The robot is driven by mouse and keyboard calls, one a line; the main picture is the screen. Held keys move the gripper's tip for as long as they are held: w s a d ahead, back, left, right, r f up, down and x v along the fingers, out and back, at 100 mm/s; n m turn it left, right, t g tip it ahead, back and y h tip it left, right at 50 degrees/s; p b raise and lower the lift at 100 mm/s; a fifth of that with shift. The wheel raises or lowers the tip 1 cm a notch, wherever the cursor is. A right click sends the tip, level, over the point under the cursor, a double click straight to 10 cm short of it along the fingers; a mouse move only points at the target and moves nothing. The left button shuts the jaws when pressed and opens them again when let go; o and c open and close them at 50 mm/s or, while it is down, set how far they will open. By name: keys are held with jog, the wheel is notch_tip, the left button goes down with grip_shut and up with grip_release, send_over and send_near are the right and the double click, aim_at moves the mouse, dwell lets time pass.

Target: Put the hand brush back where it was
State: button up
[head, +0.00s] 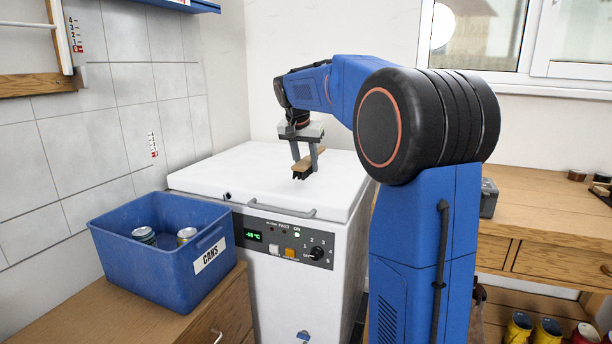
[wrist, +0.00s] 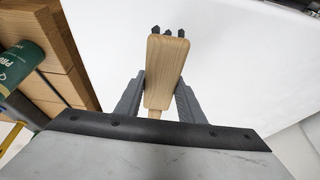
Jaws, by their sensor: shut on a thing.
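The hand brush (head: 309,160) has a pale wooden back and dark bristles. My gripper (head: 305,165) is shut on it, over the white lid of the chest freezer (head: 270,172). In the wrist view the brush's wooden body (wrist: 167,68) sits between the two grey fingers of my gripper (wrist: 160,98), with dark bristle tufts showing at its far end. The bristles point down close to the lid; I cannot tell whether they touch it.
A blue bin (head: 150,270) labelled CANS, with cans in it, stands on a wooden cabinet left of the freezer. A wooden worktop (head: 545,225) is at the right, with boots (head: 548,330) below. The lid around the brush is clear.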

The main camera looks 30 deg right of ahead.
jog(key=shift+f, duration=2)
jog(key=shift+f, duration=0.1)
jog(key=o, duration=1.2)
jog(key=v, duration=1.2)
